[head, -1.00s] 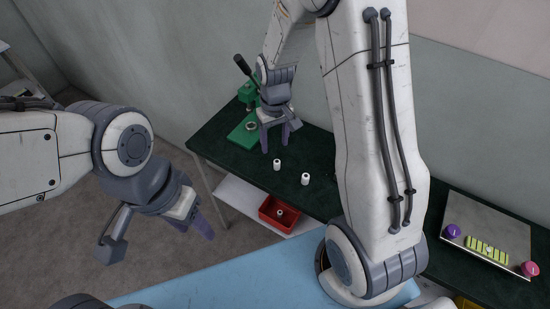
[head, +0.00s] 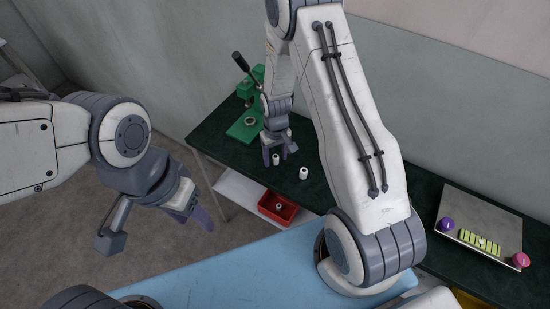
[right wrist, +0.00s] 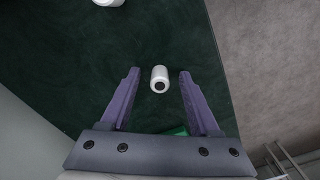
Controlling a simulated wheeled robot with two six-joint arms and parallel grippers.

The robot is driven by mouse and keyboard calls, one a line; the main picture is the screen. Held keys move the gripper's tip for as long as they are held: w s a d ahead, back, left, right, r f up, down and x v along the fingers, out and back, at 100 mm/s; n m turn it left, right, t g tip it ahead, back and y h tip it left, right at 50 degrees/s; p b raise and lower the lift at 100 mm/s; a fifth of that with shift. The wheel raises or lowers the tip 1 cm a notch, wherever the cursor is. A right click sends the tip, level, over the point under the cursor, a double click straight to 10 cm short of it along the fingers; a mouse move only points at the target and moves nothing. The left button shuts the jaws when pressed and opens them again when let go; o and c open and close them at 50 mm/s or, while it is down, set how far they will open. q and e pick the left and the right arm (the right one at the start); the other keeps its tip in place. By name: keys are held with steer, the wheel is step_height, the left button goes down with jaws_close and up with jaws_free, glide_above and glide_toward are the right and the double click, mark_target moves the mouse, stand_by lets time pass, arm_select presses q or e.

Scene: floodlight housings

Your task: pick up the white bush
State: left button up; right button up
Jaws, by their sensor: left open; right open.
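Two white bushes stand on the dark green table. The nearer-to-gripper bush (head: 276,159) is beneath my right gripper (head: 277,161), and the other bush (head: 303,173) stands to its right. In the right wrist view the first bush (right wrist: 159,79) shows its dark bore and lies between the open fingertips (right wrist: 160,73), with a gap on both sides. The second bush (right wrist: 108,2) is cut off at the top edge. I cannot tell the fingertips' exact height above the table. My left gripper (head: 196,212) is open and empty, away to the left over the floor.
A green press (head: 247,117) with a black lever stands behind my right gripper. A red bin (head: 277,209) holding a small pale part sits below the table edge. A grey plate (head: 484,220) with purple and pink knobs and a yellow-green striped block lies at right.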

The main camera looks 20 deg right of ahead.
jaws_close()
steer(key=shift+r, duration=0.1)
